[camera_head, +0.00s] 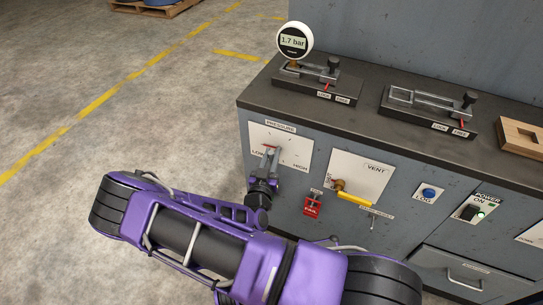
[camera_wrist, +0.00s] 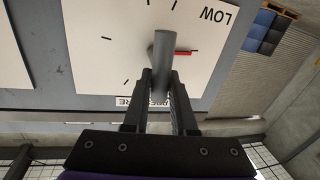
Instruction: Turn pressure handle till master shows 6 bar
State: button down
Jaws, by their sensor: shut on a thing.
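The master gauge (camera_head: 292,42) is a round white dial on top of the bench and reads 1.7 bar. The white PRESSURE plate (camera_head: 297,148) on the bench front is marked LOW at left and HIGH at right. My gripper (camera_head: 268,160) is at this plate, shut on the pressure handle. In the wrist view, which is upside down, the grey pressure handle (camera_wrist: 162,52) stands between the fingers of my gripper (camera_wrist: 161,82). A red pointer (camera_wrist: 184,53) beside the handle points toward the LOW side. My gripper partly hides the handle.
A VENT plate (camera_head: 359,176) with a yellow lever (camera_head: 354,198) is to the right. A red tag (camera_head: 312,206), a blue LOG button (camera_head: 428,193) and a power switch (camera_head: 470,212) are also on the front. Clamp fixtures (camera_head: 318,82) stand on top.

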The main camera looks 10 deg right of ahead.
jog(key=shift+m, duration=0.3)
jog(key=m, duration=0.2)
jog(key=shift+s+d+m+p, duration=0.15)
jog(key=shift+d+m+p, duration=0.05)
jog(key=shift+m+p, duration=0.2)
jog(key=m, duration=0.2)
jog(key=m+h, duration=0.1)
jog(key=shift+s+d+f+m+t, duration=0.15)
jog(key=shift+d+m+t, duration=0.1)
jog(key=shift+m+t, duration=0.15)
jog(key=m, duration=0.2)
jog(key=m+h, duration=0.1)
jog(key=m, duration=0.1)
jog(key=shift+s+d+f, duration=0.15)
jog(key=shift+d+f, duration=0.05)
jog(key=m, duration=0.3)
jog(key=m+h, duration=0.1)
jog(key=shift+s+d+f, duration=0.1)
jog(key=shift+f, duration=0.15)
jog(key=m+g+h, duration=0.1)
jog(key=m, duration=0.3)
jog(key=f+m+g+h, duration=0.1)
jog(key=m, duration=0.4)
jog(key=m+h+b, duration=0.1)
jog(key=m, duration=0.3)
jog(key=shift+f+m+g, duration=0.35)
jog(key=shift+m+g, duration=0.05)
